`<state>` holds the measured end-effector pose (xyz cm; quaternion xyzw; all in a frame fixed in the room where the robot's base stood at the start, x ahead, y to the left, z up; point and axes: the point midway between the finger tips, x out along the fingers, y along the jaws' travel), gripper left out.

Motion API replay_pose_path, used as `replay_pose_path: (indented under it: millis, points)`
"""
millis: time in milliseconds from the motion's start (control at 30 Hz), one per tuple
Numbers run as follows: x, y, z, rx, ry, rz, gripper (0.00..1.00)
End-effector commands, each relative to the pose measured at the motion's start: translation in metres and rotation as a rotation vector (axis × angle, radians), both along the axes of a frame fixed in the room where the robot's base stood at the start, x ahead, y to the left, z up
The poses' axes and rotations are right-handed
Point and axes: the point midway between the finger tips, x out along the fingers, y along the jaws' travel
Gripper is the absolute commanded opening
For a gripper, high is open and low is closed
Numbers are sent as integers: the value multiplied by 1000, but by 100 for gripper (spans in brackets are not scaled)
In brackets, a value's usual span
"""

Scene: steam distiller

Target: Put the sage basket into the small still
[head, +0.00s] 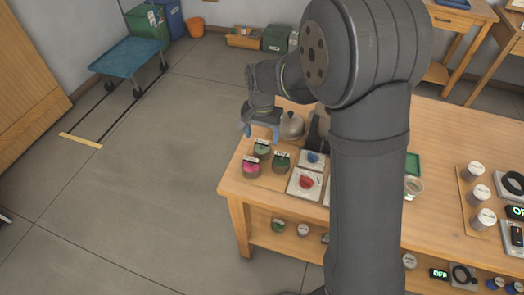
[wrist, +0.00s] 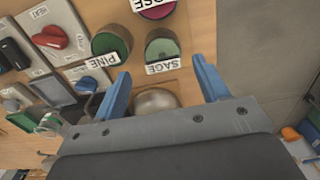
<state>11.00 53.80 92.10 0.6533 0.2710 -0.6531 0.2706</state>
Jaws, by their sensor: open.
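The sage basket (wrist: 162,46) is a round, green-topped tub with a SAGE label. It stands on the wooden table, just ahead of my fingertips in the wrist view; in the head view, a green-topped tub (head: 262,147) sits just below my gripper (head: 262,130). My gripper (wrist: 158,82) is open and empty, its two blue fingers spread apart. A round metal piece (wrist: 155,98) shows partly between the fingers; my gripper hides the rest. A grey metal dome (head: 291,124) stands right of my gripper in the head view. I cannot tell which part is the small still.
The pine basket (wrist: 110,43) and rose basket (wrist: 154,8) stand close to the sage basket. Panels with a red knob (head: 306,181) and a blue knob (head: 313,158) lie to the right. The table's left edge is near; open floor (head: 150,200) lies beyond it.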

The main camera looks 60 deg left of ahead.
Motion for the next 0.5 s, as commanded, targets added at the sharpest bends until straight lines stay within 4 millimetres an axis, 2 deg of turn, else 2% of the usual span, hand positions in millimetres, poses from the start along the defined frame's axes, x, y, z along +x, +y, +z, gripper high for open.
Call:
replay_pose_path:
  millis: [300, 500]
  points:
    - [3, 5, -43, -2, -1, 0, 67]
    - [3, 6, -45, 1, -1, 0, 67]
